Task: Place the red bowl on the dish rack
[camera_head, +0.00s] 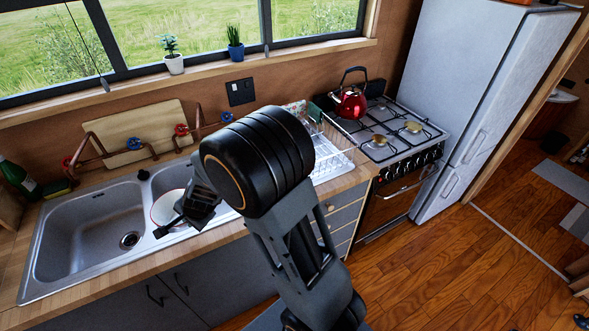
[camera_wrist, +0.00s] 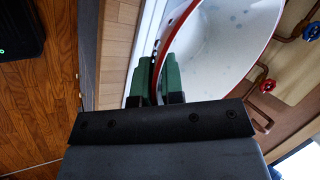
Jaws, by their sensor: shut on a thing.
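The red bowl (camera_head: 165,205), white inside with a red rim, is at the smaller right-hand basin of the sink, partly hidden by my gripper. My gripper (camera_head: 168,229) is shut on the bowl's near rim. In the wrist view, my gripper's green fingers (camera_wrist: 162,72) pinch the edge of the bowl (camera_wrist: 222,40). I cannot tell whether the bowl still touches the sink. The white wire dish rack (camera_head: 338,160) stands on the counter to the right, between sink and stove. My arm hides its left part.
The sink (camera_head: 50,262) has a larger empty basin at left. Copper taps with red and blue handles (camera_head: 134,143) and a cutting board (camera_head: 140,125) stand behind it. A red kettle (camera_head: 351,103) sits on the stove (camera_head: 390,140). A green bottle (camera_head: 17,178) is at far left.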

